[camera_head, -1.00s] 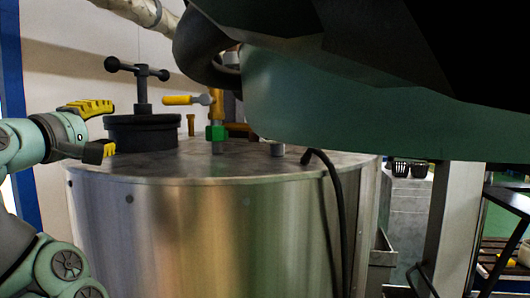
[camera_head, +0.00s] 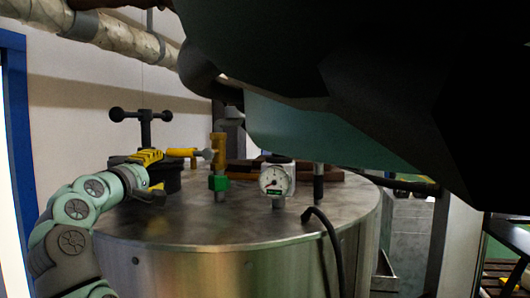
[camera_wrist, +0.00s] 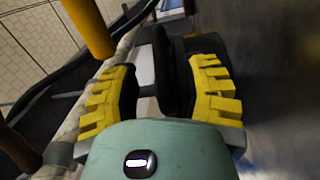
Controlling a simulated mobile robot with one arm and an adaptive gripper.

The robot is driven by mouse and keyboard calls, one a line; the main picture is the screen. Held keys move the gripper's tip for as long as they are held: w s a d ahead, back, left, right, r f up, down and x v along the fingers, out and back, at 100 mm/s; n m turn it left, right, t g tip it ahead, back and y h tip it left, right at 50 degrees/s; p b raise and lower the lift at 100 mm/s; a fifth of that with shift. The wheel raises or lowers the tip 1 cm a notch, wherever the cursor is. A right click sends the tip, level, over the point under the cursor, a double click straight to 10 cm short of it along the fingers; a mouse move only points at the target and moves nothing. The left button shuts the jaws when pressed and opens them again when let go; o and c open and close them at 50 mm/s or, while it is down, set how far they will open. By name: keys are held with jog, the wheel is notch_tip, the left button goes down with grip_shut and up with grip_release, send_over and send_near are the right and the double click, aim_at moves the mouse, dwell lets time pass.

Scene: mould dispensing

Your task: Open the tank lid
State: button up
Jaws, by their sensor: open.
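The tank lid (camera_head: 173,180) is a black round cap at the left of the metal tank's top, with a dark T-shaped handle (camera_head: 145,129) standing up from it. My gripper (camera_head: 161,172) has yellow padded fingers, open, one above the other at the lid's near side. It hides part of the lid. In the wrist view, my gripper (camera_wrist: 163,68) has its fingers apart, with dark parts of the lid (camera_wrist: 184,72) showing between and beyond them. I cannot tell whether the fingers touch it. The lid appears closed.
The tank top (camera_head: 235,228) also bears a yellow-handled valve (camera_head: 182,152) with a green fitting (camera_head: 218,183), a gauge (camera_head: 275,181) and a black hose (camera_head: 325,235). A wrapped pipe (camera_head: 110,30) runs above.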

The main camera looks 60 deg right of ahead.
aim_at(161, 169)
jog(key=shift+p+x, duration=0.95)
jog(key=shift+x, duration=0.8)
grip_shut()
